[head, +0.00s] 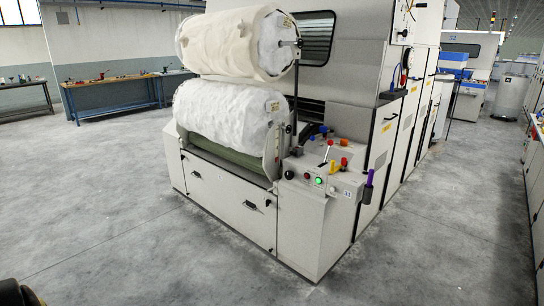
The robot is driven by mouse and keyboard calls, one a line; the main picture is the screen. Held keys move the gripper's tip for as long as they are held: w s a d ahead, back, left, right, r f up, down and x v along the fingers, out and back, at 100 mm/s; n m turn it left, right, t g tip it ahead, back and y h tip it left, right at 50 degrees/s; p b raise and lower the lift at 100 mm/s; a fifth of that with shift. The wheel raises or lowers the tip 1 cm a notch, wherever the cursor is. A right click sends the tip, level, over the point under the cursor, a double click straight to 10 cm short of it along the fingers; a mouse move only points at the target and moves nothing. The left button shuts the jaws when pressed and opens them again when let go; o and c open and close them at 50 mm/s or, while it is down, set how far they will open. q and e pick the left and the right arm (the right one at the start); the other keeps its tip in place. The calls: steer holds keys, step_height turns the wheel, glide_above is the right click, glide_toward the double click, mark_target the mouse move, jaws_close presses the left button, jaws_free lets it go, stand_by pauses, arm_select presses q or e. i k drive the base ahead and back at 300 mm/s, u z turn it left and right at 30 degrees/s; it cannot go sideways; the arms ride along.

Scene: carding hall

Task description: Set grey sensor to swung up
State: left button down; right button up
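A large pale carding machine (230,200) stands in the middle of the head view. It carries two big white fibre rolls, an upper roll (225,42) and a lower roll (215,118). A control panel (312,175) sits at its near corner, with a lit green button, a red-topped lever (326,153) and small coloured parts. I cannot pick out the grey sensor with certainty among the small parts by the roll ends and panel, so its position cannot be told.
Open grey floor (90,225) lies left of and in front of the machine. Workbenches (110,84) with small items stand at the back left. An aisle (450,200) runs along the right side, bounded by a long unit (534,190). A grey bin (510,95) stands farther back.

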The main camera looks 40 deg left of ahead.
mark_target(298, 151)
steer(key=u, duration=1.05)
steer(key=i, duration=0.95)
steer(key=u, duration=1)
steer(key=i, duration=1.85)
steer(key=z, duration=1.25)
steer(key=i, duration=0.85)
steer(key=z, duration=0.85)
